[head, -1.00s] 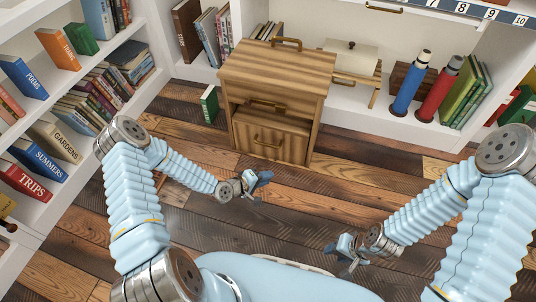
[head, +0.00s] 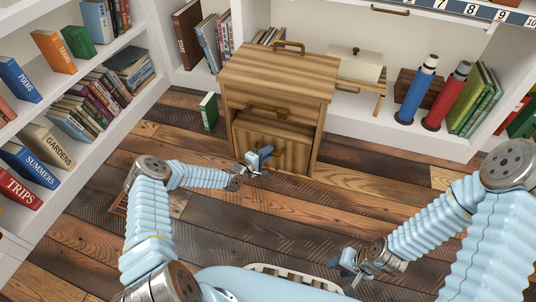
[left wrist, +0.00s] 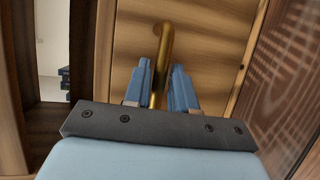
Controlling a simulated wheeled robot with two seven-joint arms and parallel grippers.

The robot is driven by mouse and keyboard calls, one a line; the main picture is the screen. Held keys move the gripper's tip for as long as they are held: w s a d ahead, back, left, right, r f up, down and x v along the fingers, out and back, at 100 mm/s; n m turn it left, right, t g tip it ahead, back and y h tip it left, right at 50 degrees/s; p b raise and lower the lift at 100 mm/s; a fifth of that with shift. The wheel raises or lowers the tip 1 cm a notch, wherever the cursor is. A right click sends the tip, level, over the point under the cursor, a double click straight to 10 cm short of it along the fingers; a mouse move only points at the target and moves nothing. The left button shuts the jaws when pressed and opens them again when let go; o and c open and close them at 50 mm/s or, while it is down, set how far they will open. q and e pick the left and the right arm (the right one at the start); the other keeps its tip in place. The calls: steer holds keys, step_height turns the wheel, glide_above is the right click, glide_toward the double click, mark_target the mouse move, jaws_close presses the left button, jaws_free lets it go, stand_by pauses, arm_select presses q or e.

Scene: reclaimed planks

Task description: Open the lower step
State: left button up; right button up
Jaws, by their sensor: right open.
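The wooden step cabinet (head: 278,72) stands on the plank floor in the middle of the head view. In the left wrist view, the brass handle (left wrist: 163,45) runs between my two blue fingers (left wrist: 160,88). Whether they press on it I cannot tell. My right gripper (head: 348,268) is open and empty, low in the head view.
A green book (head: 208,111) stands on the floor left of the cabinet. Bookshelves (head: 75,55) line the left side. A white shelf (head: 400,120) behind holds blue (head: 415,90) and red (head: 446,98) cylinders. The floor right of the cabinet is clear.

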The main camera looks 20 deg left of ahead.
arm_select(q)
steer(key=shift+w+d, duration=0.15)
steer(key=shift+w, duration=0.2)
jaws_close()
steer(key=s+p, duration=0.2)
steer(key=s, duration=1.7)
steer(key=shift+s+a, duration=0.3)
steer(key=shift+f, duration=0.1)
jaws_free()
